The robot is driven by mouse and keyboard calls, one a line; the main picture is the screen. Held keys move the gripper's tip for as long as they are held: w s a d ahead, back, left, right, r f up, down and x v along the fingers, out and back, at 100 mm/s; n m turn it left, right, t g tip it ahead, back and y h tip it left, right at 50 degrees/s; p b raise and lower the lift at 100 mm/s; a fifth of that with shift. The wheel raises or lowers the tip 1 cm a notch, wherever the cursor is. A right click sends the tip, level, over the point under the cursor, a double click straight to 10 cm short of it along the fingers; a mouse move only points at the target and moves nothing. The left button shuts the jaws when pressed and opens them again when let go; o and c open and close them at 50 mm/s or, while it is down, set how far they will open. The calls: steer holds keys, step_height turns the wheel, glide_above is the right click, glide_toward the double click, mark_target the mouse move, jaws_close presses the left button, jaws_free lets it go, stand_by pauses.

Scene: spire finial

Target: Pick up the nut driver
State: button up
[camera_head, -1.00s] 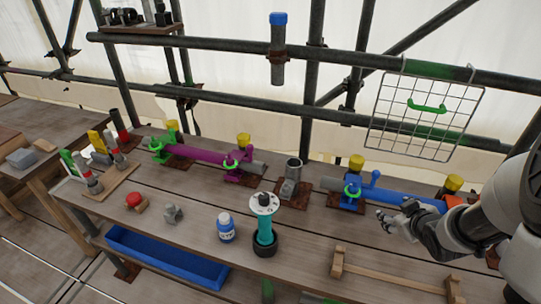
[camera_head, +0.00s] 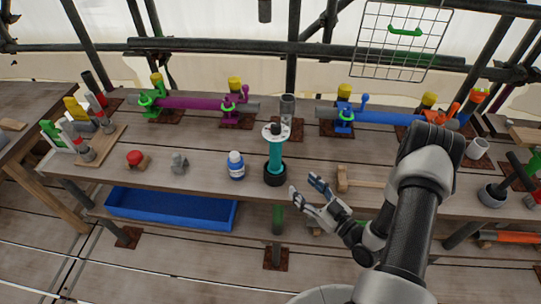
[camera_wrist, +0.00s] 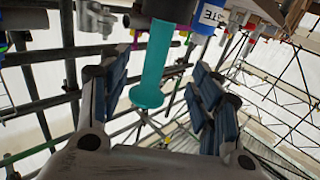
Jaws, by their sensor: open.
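A teal-handled tool (camera_head: 275,155) stands upright in a black round holder (camera_head: 275,175) near the table's front edge. In the wrist view the teal handle (camera_wrist: 155,70) shows between the open fingers of my gripper (camera_wrist: 160,78), beyond the tips. The disc is not seen there.
A wooden piece (camera_head: 362,183) lies to the right. Clamped purple (camera_head: 195,103) and blue (camera_head: 385,117) pipes run behind. A blue tray (camera_head: 170,209) sits below the table top.

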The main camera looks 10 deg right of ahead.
mark_target(280, 163)
steer(key=b+x, duration=0.1)
steer(key=x, duration=0.7)
steer(key=shift+w+a+f, duration=0.1)
steer(key=shift+w+a, duration=0.1)
steer(key=shift+w, duration=0.15)
steer(key=shift+r+b+x, duration=0.2)
steer(key=shift+b+x, duration=0.55)
steer(key=shift+x, duration=2.3)
steer(key=shift+c, duration=0.2)
jaws_close()
steer(key=shift+w+d+r, duration=0.1)
